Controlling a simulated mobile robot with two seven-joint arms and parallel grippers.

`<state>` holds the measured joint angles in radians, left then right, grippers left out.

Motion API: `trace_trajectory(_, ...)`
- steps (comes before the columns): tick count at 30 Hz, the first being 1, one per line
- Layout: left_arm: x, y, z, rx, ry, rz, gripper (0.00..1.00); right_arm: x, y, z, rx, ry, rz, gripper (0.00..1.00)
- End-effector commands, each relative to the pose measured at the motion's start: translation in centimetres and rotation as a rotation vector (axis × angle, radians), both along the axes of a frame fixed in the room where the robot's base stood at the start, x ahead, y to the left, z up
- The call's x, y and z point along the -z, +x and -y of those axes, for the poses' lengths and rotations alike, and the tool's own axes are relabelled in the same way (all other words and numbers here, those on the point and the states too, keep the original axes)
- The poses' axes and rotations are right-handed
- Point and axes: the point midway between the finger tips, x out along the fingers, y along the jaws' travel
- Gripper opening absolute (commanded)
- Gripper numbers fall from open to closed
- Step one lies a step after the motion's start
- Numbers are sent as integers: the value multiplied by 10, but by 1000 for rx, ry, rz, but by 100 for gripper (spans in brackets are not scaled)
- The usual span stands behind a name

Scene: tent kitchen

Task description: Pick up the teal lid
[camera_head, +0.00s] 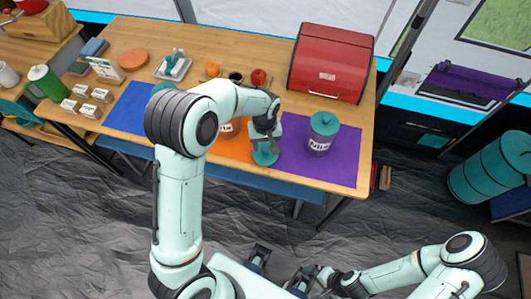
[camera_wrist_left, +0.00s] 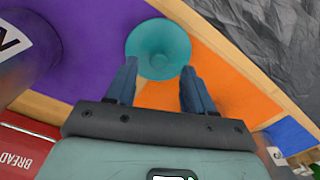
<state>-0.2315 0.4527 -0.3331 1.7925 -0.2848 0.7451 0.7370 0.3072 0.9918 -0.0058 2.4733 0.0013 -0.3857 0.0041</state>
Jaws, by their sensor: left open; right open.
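The round teal lid (camera_head: 265,156) lies near the front edge of the table, at the border of the orange and purple mats. In the left wrist view the teal lid (camera_wrist_left: 158,48) shows its round knob, just beyond and between my fingertips. My left gripper (camera_head: 266,139) is open and reaches down over the lid; its two blue fingers (camera_wrist_left: 157,72) are apart with nothing held. My left wrist hides part of the lid in the head view. My right gripper (camera_head: 281,267) is open and empty, low in the view, away from the table.
A purple canister with its own teal lid (camera_head: 322,124) stands on the purple mat (camera_head: 345,160). An orange canister (camera_head: 229,129), partly hidden by my arm, stands on the orange mat. A red bread box (camera_head: 331,62) stands behind. The blue mat (camera_head: 130,112) is to the left.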

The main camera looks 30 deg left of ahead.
Motion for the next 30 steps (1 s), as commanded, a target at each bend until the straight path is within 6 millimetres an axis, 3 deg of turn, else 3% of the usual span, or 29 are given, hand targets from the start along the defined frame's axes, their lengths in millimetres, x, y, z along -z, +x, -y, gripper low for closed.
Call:
trace_trajectory(6, 27, 1, 1, 0, 0, -1, 53, 1, 0, 0, 0, 0, 0, 97)
trace_trajectory(14, 29, 2, 1, 1, -1, 1, 53, 1, 0, 0, 0, 0, 0, 97)
trace_trajectory(18, 29, 2, 1, 1, -1, 1, 7, 1, 0, 0, 0, 0, 0, 97)
trace_trajectory(19, 29, 2, 1, 1, -1, 1, 0, 1, 0, 0, 0, 0, 0, 97)
trace_trajectory(30, 26, 2, 1, 1, -1, 2, 0, 1, 0, 0, 0, 0, 0, 97)
